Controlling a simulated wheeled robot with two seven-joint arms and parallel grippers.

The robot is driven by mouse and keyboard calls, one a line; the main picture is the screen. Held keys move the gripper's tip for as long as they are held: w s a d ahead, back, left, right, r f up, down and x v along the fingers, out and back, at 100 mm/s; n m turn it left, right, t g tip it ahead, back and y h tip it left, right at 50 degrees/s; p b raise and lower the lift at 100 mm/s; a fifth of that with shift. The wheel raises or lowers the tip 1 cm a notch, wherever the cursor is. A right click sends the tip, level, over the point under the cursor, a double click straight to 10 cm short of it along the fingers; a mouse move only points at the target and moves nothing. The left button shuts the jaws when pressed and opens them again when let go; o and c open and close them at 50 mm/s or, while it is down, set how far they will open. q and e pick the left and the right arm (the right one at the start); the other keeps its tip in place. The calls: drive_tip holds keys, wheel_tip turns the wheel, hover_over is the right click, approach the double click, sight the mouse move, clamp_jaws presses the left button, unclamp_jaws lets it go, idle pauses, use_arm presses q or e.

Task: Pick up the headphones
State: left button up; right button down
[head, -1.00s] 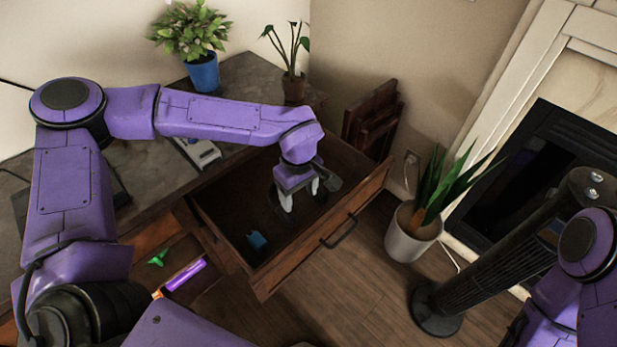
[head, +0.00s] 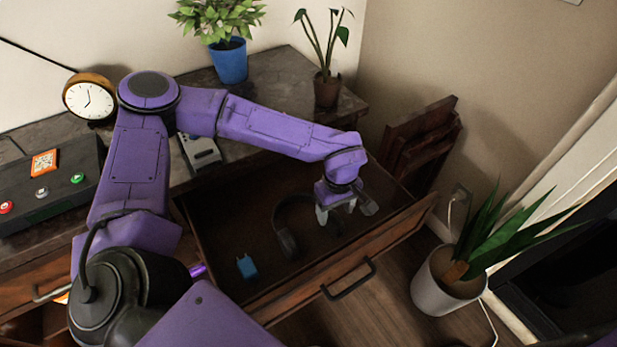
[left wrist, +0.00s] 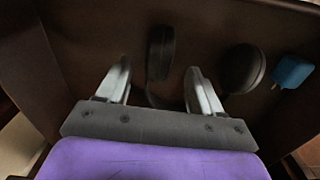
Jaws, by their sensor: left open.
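The dark headphones (head: 286,240) lie in the open wooden drawer. In the head view their band curves up beside my left gripper (head: 336,212), which partly hides them. Whether a finger touches the headphones I cannot tell. My right gripper is not in view.
A small blue object (head: 247,266) lies in the drawer (head: 310,290), left of the headphones. The drawer's walls surround my gripper. On the desk (head: 275,95) stand a blue pot (head: 229,62), a small plant pot (head: 327,90) and a clock (head: 90,97). A white planter (head: 440,285) stands right.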

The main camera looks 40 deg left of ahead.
sight(333, 222)
use_arm(q)
drive_tip(key=shift+d+f, duration=0.1)
drive_tip(key=shift+f, duration=0.5)
drive_tip(key=f, duration=0.5)
drive_tip(key=shift+w+a+f+b, duration=0.1)
drive_tip(key=shift+w+a+b, duration=0.15)
drive_tip(key=shift+a+b, duration=0.1)
drive_tip(key=shift+d, duration=0.1)
drive_tip(key=shift+c, duration=0.3)
drive_tip(key=c, duration=1.1)
